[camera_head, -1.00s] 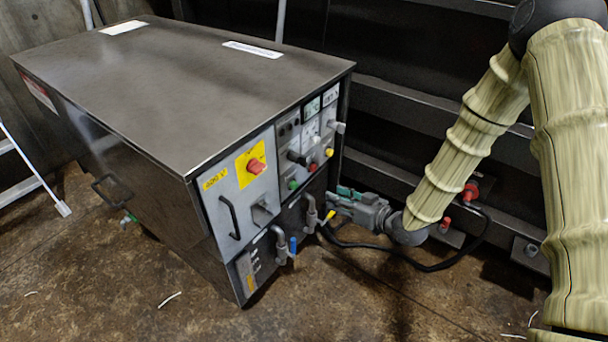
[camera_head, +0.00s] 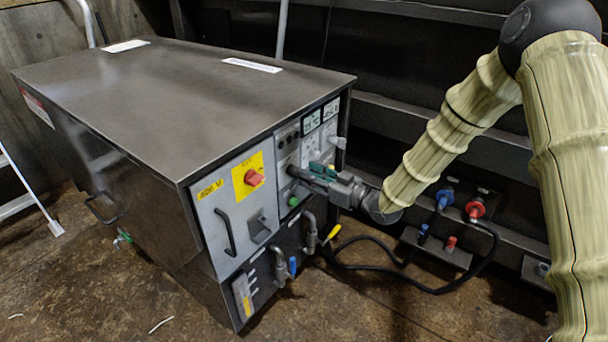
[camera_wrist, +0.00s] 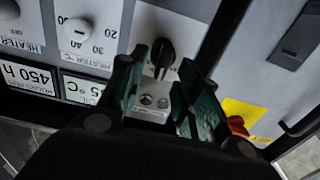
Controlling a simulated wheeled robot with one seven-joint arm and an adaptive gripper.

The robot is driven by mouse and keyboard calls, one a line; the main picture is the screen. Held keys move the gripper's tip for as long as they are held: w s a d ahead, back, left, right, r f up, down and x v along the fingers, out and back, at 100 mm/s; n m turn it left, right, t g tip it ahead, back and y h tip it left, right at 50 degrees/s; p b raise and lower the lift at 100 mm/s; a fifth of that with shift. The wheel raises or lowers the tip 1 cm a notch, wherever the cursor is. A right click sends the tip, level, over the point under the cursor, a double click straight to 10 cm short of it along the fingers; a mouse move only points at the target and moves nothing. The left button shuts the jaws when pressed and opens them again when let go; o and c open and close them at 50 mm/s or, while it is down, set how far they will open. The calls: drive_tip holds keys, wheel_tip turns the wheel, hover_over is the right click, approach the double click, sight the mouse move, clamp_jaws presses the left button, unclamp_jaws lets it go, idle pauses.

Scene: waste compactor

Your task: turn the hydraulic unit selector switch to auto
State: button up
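The black selector switch (camera_wrist: 163,55) is a knob on the light grey control panel of the hydraulic unit (camera_head: 195,100). In the wrist view, which shows the panel upside down, it lies between the tips of my gripper (camera_wrist: 161,66). The green-lined fingers stand apart on either side, with gaps visible, so the gripper is open. Whether either finger touches the knob I cannot tell. In the head view my gripper (camera_head: 306,172) reaches the panel from the right and largely covers the switch. The switch's position markings are not legible.
A red knob on a yellow plate (camera_head: 254,177) lies left of my gripper. A white heater dial (camera_wrist: 75,30) and small displays (camera_wrist: 84,88) are close by. Valves with blue (camera_head: 292,266) and yellow (camera_head: 333,232) handles sit below. Hoses run to the right.

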drive_tip(key=shift+x, duration=1.45)
drive_tip(key=c, duration=0.7)
drive_tip(key=shift+o, duration=0.2)
drive_tip(key=shift+r+m+p, duration=0.15)
drive_tip(key=shift+m+p, duration=0.45)
drive_tip(key=shift+p, duration=0.05)
drive_tip(key=m+p, duration=0.2)
drive_tip(key=m, duration=0.1)
drive_tip(key=shift+w+d+p, duration=0.15)
drive_tip(key=shift+p, duration=0.25)
drive_tip(key=shift+w+d+f+m+p, duration=0.15)
drive_tip(key=shift+m+p, duration=0.5)
drive_tip(key=shift+m, duration=0.5)
drive_tip(key=shift+a+f+m+p, duration=0.15)
drive_tip(key=shift+m+p, duration=0.45)
drive_tip(key=shift+m, duration=0.55)
drive_tip(key=shift+d, duration=0.1)
